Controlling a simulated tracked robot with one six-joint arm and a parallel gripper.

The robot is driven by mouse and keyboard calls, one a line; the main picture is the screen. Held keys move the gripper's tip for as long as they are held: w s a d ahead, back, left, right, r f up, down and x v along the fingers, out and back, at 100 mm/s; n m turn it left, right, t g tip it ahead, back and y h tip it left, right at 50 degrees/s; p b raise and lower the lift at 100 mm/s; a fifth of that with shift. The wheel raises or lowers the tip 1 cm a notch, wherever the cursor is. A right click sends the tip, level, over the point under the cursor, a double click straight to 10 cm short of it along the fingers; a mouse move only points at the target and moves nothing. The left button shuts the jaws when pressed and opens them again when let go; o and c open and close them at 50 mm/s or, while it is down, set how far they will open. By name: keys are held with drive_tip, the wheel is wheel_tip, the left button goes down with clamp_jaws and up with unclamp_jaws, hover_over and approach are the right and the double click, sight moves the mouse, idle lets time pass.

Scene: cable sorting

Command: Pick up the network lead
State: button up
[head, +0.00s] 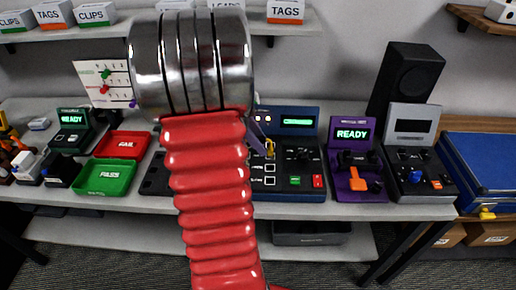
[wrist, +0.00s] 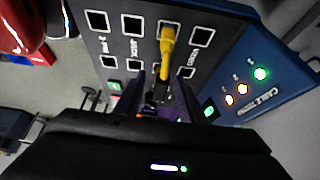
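The network lead (wrist: 167,45) is yellow and sits at a socket in the upper row of the dark tester panel in the wrist view. It runs down from there toward my gripper (wrist: 160,98). My gripper's two dark fingers stand apart on either side of the lead's lower end, which is dark and hard to make out. In the head view a small yellow part of the lead (head: 270,148) shows beside my red arm. My arm hides much of the gripper and the tester's left part there.
The blue cable tester (head: 290,180) stands on the bench, with a purple READY device (head: 353,160) and a grey device (head: 415,155) to its right. A red FAIL tray (head: 121,145) and a green PASS tray (head: 104,177) lie at left.

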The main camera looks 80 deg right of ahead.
drive_tip(key=shift+x, duration=1.4)
drive_tip(key=shift+c, duration=0.4)
clamp_jaws()
